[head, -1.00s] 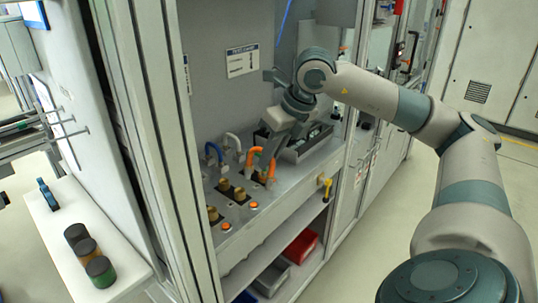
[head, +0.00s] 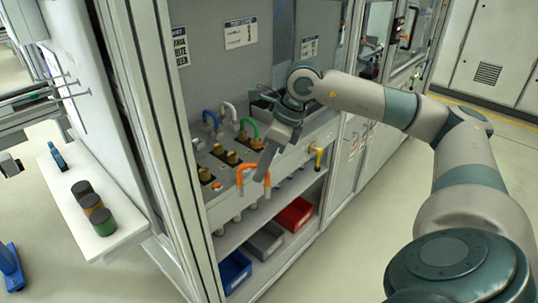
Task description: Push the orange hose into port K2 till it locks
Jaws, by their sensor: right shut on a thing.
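The orange hose (head: 247,167) is a short U-shaped piece in front of the cabinet's sloped port panel (head: 226,192). My right gripper (head: 266,168) is shut on it near its right end, with the fingers pointing down. Its left end hangs at the panel's front edge; whether it touches is unclear. Several brass ports (head: 232,158) stand on the panel behind the hose. Their labels are too small to read, so I cannot tell which is K2. My left gripper is not in view.
Blue (head: 210,117), white (head: 229,110) and green (head: 247,124) hoses arch at the panel's back. A yellow-handled part (head: 318,155) is on the front at the right. Below are blue (head: 235,270), grey (head: 265,241) and red (head: 295,214) bins. A cabinet post (head: 165,140) stands at the left.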

